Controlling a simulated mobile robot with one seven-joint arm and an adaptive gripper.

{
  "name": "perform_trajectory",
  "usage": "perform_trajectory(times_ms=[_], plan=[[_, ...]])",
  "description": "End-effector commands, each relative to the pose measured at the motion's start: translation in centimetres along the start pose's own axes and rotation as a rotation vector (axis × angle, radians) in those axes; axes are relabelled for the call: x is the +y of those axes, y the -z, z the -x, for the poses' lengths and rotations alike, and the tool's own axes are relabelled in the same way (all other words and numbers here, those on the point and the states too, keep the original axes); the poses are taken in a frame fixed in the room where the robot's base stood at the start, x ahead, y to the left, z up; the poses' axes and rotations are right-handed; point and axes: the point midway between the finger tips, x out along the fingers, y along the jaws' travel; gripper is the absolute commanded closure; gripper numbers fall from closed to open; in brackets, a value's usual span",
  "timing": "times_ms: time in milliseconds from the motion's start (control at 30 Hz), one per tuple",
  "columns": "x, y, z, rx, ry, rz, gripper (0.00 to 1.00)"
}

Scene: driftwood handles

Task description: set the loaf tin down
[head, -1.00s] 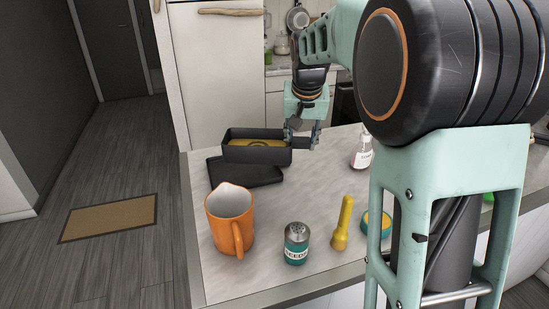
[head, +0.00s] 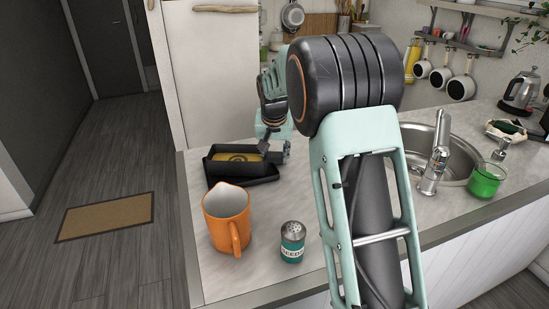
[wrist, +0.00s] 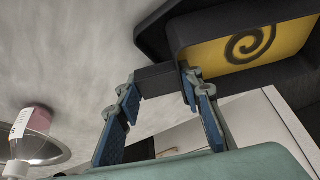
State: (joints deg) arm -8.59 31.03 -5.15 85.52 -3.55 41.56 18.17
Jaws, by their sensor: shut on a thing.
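The loaf tin (head: 222,173) is a black oblong tin with a yellow filling marked by a dark spiral. In the head view it is level over a flat dark slab (head: 262,181) on the counter; I cannot tell whether it touches the slab. My gripper (head: 284,151) is at the tin's right end. In the wrist view my gripper (wrist: 160,82) is shut on a dark block-like grip at the end of the tin (wrist: 230,24). The slab (wrist: 152,36) shows partly behind the tin there. The tin's underside is hidden.
An orange mug (head: 224,212) stands in front of the tin, with a teal seeds shaker (head: 292,244) to its right. A bottle (wrist: 32,130) is left in the wrist view. The counter's left edge is close.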

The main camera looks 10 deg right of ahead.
Motion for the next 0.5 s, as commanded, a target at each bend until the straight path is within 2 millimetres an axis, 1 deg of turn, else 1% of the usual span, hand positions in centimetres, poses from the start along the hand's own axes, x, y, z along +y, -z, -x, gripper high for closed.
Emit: perform_trajectory(times_ms=[100, 400, 433, 500], plan=[[-0.02, -0.19, -0.74, 0.006, 0.002, -0.002, 1.00], [-0.02, -0.27, -0.96, 0.006, 0.003, -0.002, 1.00], [0.04, -0.42, -1.05, 0.002, 0.001, 0.000, 0.63], [0.03, -0.42, -1.02, 0.002, 0.001, 0.000, 0.55]])
